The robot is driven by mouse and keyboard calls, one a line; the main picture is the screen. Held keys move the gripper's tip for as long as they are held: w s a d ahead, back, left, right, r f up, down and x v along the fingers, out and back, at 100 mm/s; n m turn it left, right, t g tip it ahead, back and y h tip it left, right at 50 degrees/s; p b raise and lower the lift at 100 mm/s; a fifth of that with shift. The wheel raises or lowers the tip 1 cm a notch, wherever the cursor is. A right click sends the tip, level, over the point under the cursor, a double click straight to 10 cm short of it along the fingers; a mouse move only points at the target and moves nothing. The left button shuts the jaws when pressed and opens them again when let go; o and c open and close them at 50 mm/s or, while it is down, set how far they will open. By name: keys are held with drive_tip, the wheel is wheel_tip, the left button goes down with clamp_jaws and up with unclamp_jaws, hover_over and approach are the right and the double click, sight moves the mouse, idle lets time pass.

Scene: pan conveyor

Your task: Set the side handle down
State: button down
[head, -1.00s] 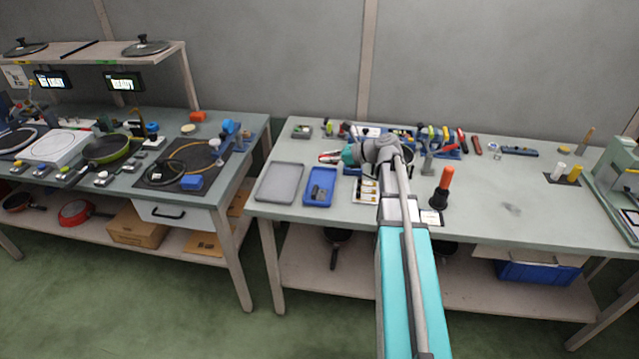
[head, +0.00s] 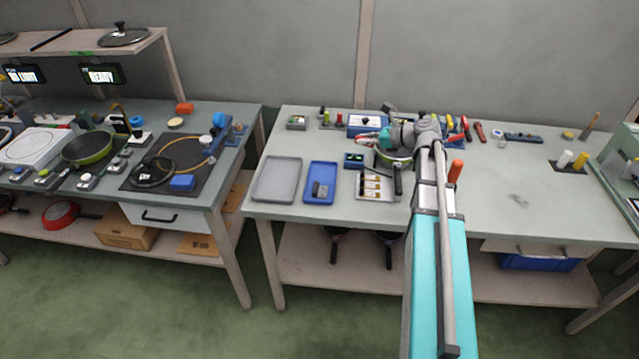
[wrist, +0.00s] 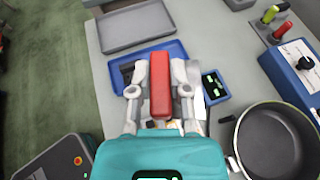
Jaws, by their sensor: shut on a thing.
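The red side handle (wrist: 160,86) stands out between the two fingers of my gripper (wrist: 160,92) in the wrist view. The gripper is shut on it, and it overlaps the blue tray behind it in that view. In the head view my gripper (head: 375,139) is above the right-hand table, near the pan, and the handle there is too small to make out clearly. The blue tray (head: 309,196) lies on the table with a dark grey piece (head: 320,189) in it. I cannot tell the handle's height above the table.
A grey tray (head: 257,193) lies left of the blue one, empty. A pan (wrist: 278,141) and a small dark-screened blue box (wrist: 215,88) are near my gripper. The table's right middle is clear.

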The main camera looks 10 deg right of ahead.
drive_tip(key=shift+w+a+f, duration=0.1)
drive_tip(key=shift+w+a, duration=0.15)
drive_tip(key=shift+a, duration=0.25)
drive_tip(key=w+a+f+n+g+y+b, duration=0.1)
drive_tip(key=w+a+f+g+b, duration=0.1)
drive_tip(key=a, duration=1)
drive_tip(key=w+a+f+n+g+y+b, duration=0.1)
drive_tip(key=w+a+f+n+b, duration=0.1)
drive_tip(key=a, duration=1)
drive_tip(key=shift+w+f+n+g+b, duration=0.3)
drive_tip(key=shift+f+g+b, duration=0.1)
drive_tip(key=shift+b, duration=0.15)
drive_tip(key=shift+d, duration=0.1)
drive_tip(key=b, duration=0.8)
hover_over(320, 177)
drive_tip(key=a, duration=0.1)
drive_tip(key=f, duration=0.8)
drive_tip(key=shift+s+a, duration=0.2)
drive_tip(key=shift+w+d+f+b, duration=0.1)
drive_tip(key=shift+d+f+b, duration=0.4)
drive_tip(key=shift+d, duration=0.15)
